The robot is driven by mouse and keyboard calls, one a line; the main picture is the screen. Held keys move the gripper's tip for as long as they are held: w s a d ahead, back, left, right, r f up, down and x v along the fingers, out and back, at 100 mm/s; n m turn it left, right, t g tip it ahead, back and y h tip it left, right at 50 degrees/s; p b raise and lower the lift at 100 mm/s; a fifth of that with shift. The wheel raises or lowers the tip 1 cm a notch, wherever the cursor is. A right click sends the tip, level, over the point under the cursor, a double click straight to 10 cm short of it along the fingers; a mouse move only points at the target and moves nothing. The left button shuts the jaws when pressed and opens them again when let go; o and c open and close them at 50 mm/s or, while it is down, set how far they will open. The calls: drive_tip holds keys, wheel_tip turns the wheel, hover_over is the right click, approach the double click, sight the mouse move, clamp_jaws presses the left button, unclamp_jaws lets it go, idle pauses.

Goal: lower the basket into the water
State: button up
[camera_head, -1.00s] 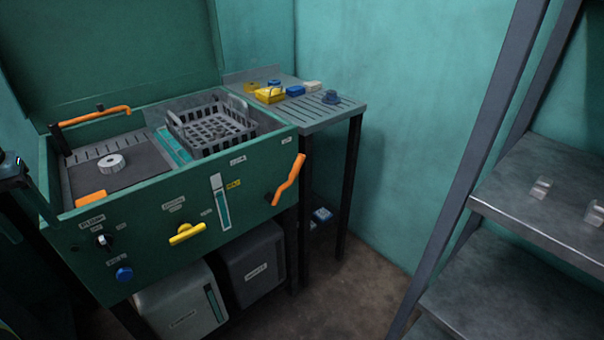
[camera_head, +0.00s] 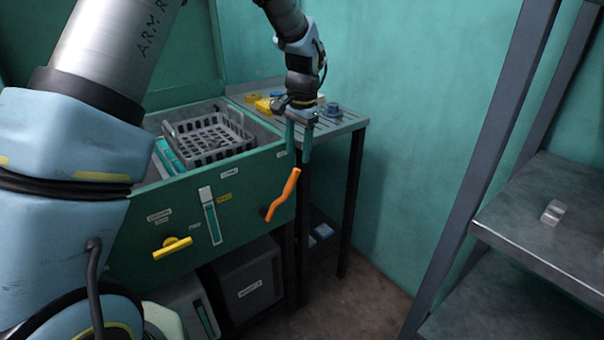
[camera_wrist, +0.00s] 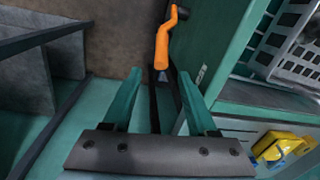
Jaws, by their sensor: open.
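The grey slatted basket (camera_head: 212,142) sits at the top of the green washing tank (camera_head: 240,190), above a strip of teal water (camera_head: 168,157). It also shows at the right of the wrist view (camera_wrist: 297,40). An orange crank handle (camera_head: 283,192) is on the tank's front at its right end; in the wrist view the handle (camera_wrist: 163,42) lies beyond my fingertips. My gripper (camera_head: 299,150) is open and empty, fingers pointing down, above and slightly right of the orange handle. Both teal fingers also show in the wrist view (camera_wrist: 162,88). My arm hides the tank's left part.
A slatted side table (camera_head: 340,121) at the tank's right holds a yellow item (camera_head: 263,105) and a dark blue knob-like item (camera_head: 331,109). A yellow handle (camera_head: 172,247) sticks out from the tank front. Metal shelves (camera_head: 540,215) stand at the right. Floor between is clear.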

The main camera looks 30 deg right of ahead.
sight(295, 169)
drive_tip(key=f, duration=0.2)
drive_tip(key=f+p, duration=0.1)
drive_tip(key=f, duration=0.2)
drive_tip(key=w+f, duration=0.1)
drive_tip(key=f, duration=0.2)
drive_tip(key=shift+a+f, duration=0.2)
drive_tip(key=shift+a, duration=0.05)
drive_tip(key=shift+c, duration=0.3)
clamp_jaws()
idle(0.8)
